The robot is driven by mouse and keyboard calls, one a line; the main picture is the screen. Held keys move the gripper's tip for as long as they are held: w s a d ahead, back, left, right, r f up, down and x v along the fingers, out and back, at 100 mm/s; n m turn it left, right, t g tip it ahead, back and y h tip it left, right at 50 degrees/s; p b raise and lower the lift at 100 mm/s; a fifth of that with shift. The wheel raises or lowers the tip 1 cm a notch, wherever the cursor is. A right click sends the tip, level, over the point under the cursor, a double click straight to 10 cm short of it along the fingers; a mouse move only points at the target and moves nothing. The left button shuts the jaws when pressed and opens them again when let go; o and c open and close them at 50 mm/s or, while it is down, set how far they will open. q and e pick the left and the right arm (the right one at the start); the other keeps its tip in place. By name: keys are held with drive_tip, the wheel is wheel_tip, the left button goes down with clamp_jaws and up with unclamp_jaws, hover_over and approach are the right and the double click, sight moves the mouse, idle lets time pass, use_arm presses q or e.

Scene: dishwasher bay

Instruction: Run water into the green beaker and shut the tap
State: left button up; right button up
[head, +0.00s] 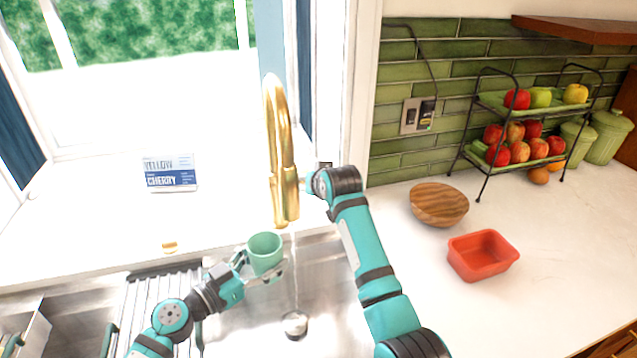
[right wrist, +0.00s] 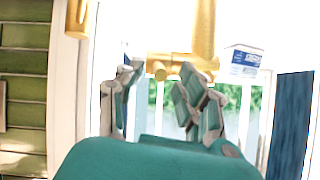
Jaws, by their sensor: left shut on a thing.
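The green beaker (head: 265,252) is upright over the sink, left of the gold tap's spout. My left gripper (head: 264,273) is shut on it. The gold tap (head: 280,150) stands behind the sink, and a thin pale stream of water (head: 295,262) falls from its spout toward the drain, just right of the beaker and apart from it. What is inside the beaker cannot be made out. My right gripper (right wrist: 160,95) is open in the right wrist view, its fingers apart near the tap's gold side part (right wrist: 165,68). In the head view the right arm hides most of it.
The steel sink (head: 335,290) has a drain (head: 295,325) and a drying rack (head: 160,290) at left. Right on the counter are a wooden bowl (head: 439,204), a red tray (head: 483,255) and a fruit stand (head: 478,105). A small sign (head: 170,172) stands by the window.

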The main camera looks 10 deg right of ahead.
drive_tip(key=v, duration=0.9)
use_arm(q)
drive_tip(key=x, duration=0.7)
drive_tip(key=shift+d, duration=0.15)
use_arm(e)
drive_tip(key=shift+d, duration=0.1)
use_arm(q)
drive_tip(key=shift+w, duration=0.1)
idle(1.0)
drive_tip(key=v, duration=0.7)
drive_tip(key=shift+s+a, duration=0.25)
drive_tip(key=shift+w+d, duration=0.1)
